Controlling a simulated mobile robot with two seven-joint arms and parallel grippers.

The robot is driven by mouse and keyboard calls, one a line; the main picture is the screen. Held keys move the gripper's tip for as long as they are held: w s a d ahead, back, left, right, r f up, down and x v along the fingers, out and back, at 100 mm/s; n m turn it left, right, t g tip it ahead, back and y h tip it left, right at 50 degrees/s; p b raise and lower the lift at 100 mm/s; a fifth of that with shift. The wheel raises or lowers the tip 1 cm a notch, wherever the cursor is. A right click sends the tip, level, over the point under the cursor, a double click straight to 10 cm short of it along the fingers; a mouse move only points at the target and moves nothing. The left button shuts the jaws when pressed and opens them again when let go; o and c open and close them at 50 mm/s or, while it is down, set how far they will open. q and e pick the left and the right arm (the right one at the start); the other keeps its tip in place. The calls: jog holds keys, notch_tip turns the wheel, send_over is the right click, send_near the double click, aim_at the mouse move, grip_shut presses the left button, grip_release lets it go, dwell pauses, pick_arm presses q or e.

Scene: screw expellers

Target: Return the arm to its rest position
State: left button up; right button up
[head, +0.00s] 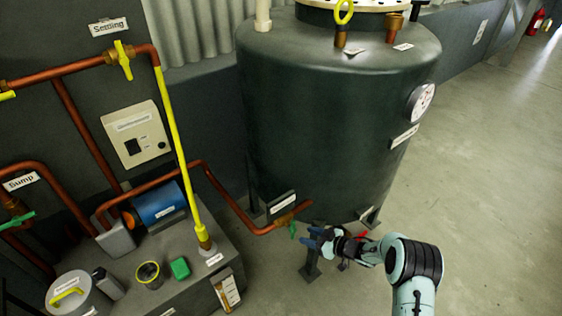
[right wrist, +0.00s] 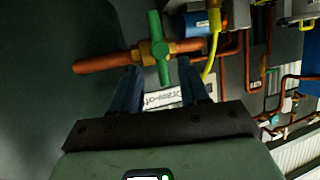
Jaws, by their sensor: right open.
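My right gripper (head: 318,237) is in the lower middle of the head view, low beside the dark green tank (head: 330,110). Its fingers point left toward a green valve handle (head: 292,229) on a copper pipe at the tank's foot. In the right wrist view the two dark blue fingers (right wrist: 165,92) are apart, with nothing held between them. The green handle (right wrist: 159,48) stands across the brass valve and copper pipe (right wrist: 105,64), just beyond the fingertips. It looks apart from the fingers, though the exact gap is hard to tell. My left gripper does not show.
A concrete block (head: 190,282) at lower left carries a blue motor (head: 160,204) and small items. A yellow pipe (head: 178,150) and copper pipes run above it. A dark stand (head: 310,262) is below my gripper. The floor (head: 490,190) at right is clear.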

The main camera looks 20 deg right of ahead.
jog(key=s+a+f+m+g+h+p, duration=0.2)
jog(key=s+a+f+m+p, duration=0.1)
jog(key=s, duration=0.3)
jog(key=s+a+f+m+g+h+p, duration=0.1)
jog(key=s+a+f+m+p, duration=0.15)
jog(key=s, duration=0.45)
jog(key=s+a+f+m+g+h+p, duration=0.2)
jog(key=s+m, duration=0.1)
jog(key=s, duration=0.3)
pick_arm(q)
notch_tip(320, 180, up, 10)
jog(key=p, duration=0.3)
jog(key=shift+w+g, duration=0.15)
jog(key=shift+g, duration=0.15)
pick_arm(e)
jog(key=s+a+r+m+g, duration=0.1)
jog(key=s+a+g, duration=0.2)
jog(key=s, duration=0.6)
jog(key=s+a+r+m+g, duration=0.2)
jog(key=s+a+g, duration=0.1)
jog(key=s, duration=0.7)
jog(key=shift+r+g, duration=0.15)
jog(key=shift+g, duration=0.25)
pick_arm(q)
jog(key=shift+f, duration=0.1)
